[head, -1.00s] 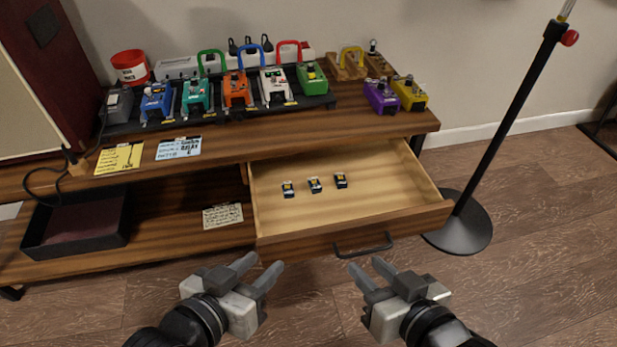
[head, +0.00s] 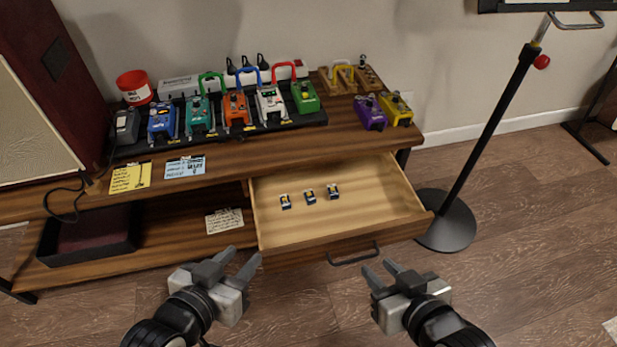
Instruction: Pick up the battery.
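Three small dark batteries with yellowish and pale markings lie in a row in the open wooden drawer (head: 375,205): a left one (head: 285,201), a middle one (head: 310,196) and a right one (head: 333,191). They sit apart from each other on the drawer floor. My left gripper (head: 243,266) is open and empty, in front of the drawer's left front corner. My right gripper (head: 378,270) is open and empty, in front of the drawer handle (head: 354,256). Neither gripper touches a battery.
The wooden bench top (head: 270,150) above the drawer carries a pedalboard with several coloured pedals, a red cup (head: 134,88), a purple pedal (head: 371,113) and two note cards. A black tray (head: 90,240) sits on the lower shelf. A stand with a round base (head: 445,222) is right of the drawer.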

